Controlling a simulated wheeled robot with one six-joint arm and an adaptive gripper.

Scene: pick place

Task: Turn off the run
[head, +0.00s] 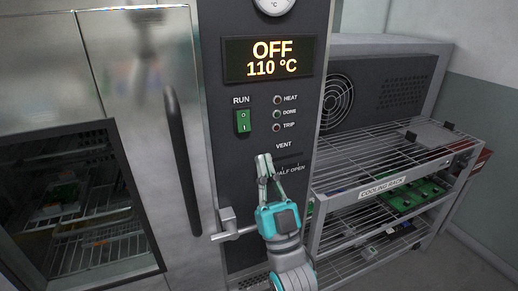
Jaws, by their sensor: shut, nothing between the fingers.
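The green RUN switch (243,121) is a rocker on the dark control panel, under the label RUN. The display (268,58) above it reads OFF and 110 °C. My gripper (264,160) is shut and empty. In the picture its tips lie below and a little right of the switch, over the vent area of the panel. The tips appear apart from the switch, but I cannot tell how far they are from the panel.
The oven door with its dark handle (182,160) and window is on the left. A metal latch (227,226) sticks out beside my arm. A wire cooling rack (375,181) holding green boards stands at right.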

